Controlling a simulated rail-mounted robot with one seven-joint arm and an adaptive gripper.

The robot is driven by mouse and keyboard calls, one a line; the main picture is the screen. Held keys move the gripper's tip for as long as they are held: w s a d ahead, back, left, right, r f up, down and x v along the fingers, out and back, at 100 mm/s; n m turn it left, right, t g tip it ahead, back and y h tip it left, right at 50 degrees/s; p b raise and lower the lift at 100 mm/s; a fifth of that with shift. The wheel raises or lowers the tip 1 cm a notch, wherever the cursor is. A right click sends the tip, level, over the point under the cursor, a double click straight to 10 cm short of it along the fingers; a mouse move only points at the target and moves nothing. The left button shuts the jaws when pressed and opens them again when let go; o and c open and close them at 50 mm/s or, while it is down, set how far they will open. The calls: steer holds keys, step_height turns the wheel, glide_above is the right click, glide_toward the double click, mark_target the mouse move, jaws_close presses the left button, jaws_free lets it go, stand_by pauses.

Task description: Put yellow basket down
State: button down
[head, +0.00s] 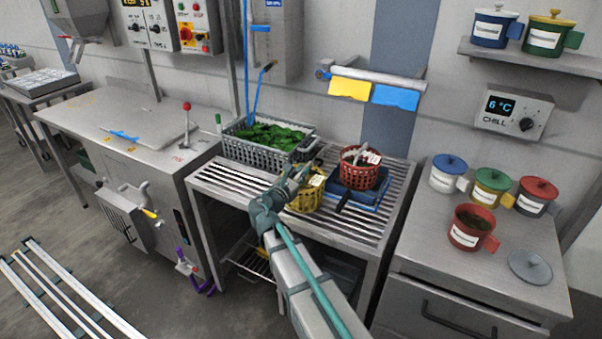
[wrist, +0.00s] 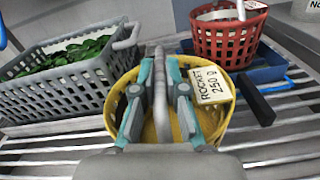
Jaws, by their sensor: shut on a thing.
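The yellow basket (head: 306,200) is round, with holes in its wall and a white label on its right side. In the wrist view the yellow basket (wrist: 216,118) carries a tag (wrist: 209,86) reading "ROCKET 250 g". My gripper (head: 290,178) is shut on the basket, with its teal fingers over the basket in the wrist view (wrist: 158,85). The basket is over the slatted steel rack (head: 225,185), between the grey crate and the blue tray. I cannot tell whether its base touches the slats.
A grey crate (head: 262,154) of green leaves stands behind left. A red basket (head: 354,176) sits on a blue tray (head: 350,194) to the right; a dark handle juts from the tray toward the yellow basket. Bare slats lie in front. Lidded pots (head: 490,187) stand on the right counter.

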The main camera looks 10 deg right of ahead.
steer(key=shift+f, duration=0.1)
steer(key=c, duration=1.6)
jaws_free()
steer(key=shift+c, duration=0.2)
steer(key=o, duration=0.4)
steer(key=b+v, duration=0.1)
steer(key=v, duration=1.1)
